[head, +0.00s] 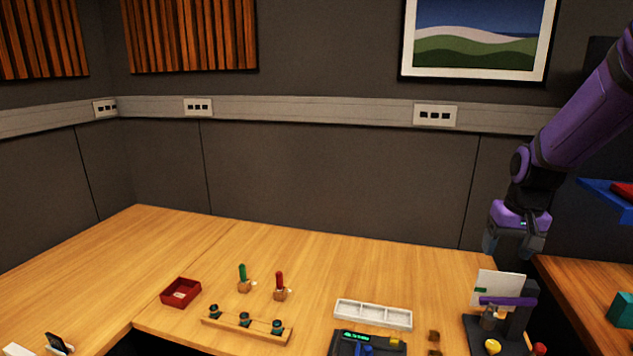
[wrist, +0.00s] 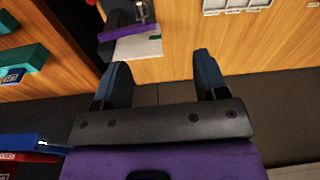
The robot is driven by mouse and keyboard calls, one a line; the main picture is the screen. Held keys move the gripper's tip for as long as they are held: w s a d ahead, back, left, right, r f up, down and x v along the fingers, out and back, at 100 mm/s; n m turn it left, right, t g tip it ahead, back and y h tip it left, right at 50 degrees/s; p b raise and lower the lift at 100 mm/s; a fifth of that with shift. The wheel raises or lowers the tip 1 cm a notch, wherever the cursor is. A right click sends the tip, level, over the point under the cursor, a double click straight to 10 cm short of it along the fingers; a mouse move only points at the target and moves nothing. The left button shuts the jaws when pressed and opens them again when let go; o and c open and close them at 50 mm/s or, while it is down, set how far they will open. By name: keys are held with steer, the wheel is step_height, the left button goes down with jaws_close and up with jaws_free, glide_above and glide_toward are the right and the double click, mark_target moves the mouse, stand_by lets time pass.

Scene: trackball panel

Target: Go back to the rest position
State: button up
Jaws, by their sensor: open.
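My gripper (head: 515,246) hangs at the right of the head view, on the end of my purple arm, above the back right edge of the wooden desk (head: 230,265). In the wrist view its two dark blue fingers (wrist: 162,82) stand wide apart with nothing between them. A dark stand with a white card and a purple bar (head: 505,302) stands on the desk just below my gripper. The white card (wrist: 138,46) also shows beyond the fingers in the wrist view, apart from them.
A white compartment tray (head: 373,315), a dark device with a green display (head: 366,342), a wooden strip with several dark knobs (head: 247,325), a red box (head: 181,293) and two handled tools stand on the desk. Blue and red items (head: 622,195) sit right of my arm. The desk's back middle is clear.

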steer(key=s+a+r+t, duration=0.1)
steer(key=s+a+r, duration=0.2)
steer(key=s+r, duration=0.2)
steer(key=s+a+r+n+t, duration=0.1)
steer(key=s+a+r, duration=0.2)
steer(key=s, duration=0.7)
steer(key=s+a+r+n+t, duration=0.1)
steer(key=s+a+r, duration=0.1)
steer(key=s+r, duration=0.4)
steer(key=s, duration=0.2)
steer(key=shift+s+a+r+t, duration=0.35)
steer(key=shift+a+t, duration=0.05)
stand_by(0.8)
